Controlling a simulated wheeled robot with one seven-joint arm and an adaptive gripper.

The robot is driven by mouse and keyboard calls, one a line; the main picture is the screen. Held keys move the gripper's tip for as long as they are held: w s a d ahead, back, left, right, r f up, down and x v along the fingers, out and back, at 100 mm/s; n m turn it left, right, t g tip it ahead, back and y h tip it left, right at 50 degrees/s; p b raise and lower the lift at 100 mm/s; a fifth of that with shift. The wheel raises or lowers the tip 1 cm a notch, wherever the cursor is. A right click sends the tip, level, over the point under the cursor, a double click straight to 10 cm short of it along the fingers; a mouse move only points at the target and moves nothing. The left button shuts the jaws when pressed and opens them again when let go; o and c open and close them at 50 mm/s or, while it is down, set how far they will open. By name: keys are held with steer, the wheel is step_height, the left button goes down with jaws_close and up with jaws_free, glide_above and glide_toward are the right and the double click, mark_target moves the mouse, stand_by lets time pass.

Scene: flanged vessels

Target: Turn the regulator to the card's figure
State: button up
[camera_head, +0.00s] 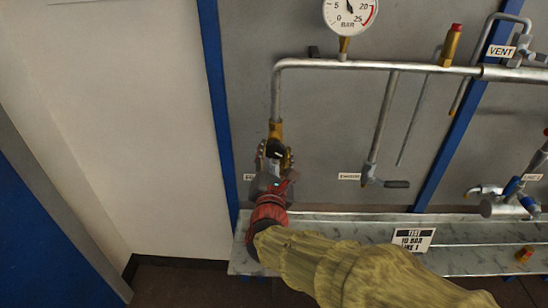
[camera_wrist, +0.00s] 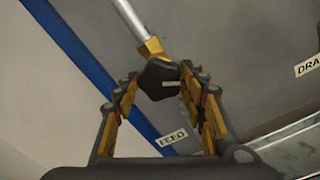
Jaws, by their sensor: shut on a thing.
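The regulator's black knob (camera_wrist: 159,80) sits below a brass fitting on a steel pipe, with a FEED label (camera_wrist: 172,138) near it. My gripper (camera_head: 272,158) is shut on this knob; in the wrist view its yellow-padded fingers (camera_wrist: 160,100) stand on either side of it. In the head view the gripper mostly hides the knob. The round gauge (camera_head: 350,14) reads in BAR and is cut by the top edge; its needle points up, slightly left. The card (camera_head: 413,239) stands on the metal shelf and reads TEST 10 BAR LINE 1.
A drain pipe with a dark-handled valve (camera_head: 385,183) hangs right of my gripper. A red-capped brass fitting (camera_head: 451,46), a VENT label (camera_head: 501,51) and a blue-handled valve (camera_head: 515,188) are further right. The metal shelf (camera_head: 460,262) runs below. A blue post (camera_head: 216,110) stands left.

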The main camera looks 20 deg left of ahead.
steer(key=o, duration=1.1)
steer(key=shift+o, duration=0.2)
steer(key=v, duration=1.2)
steer(key=shift+f, duration=0.1)
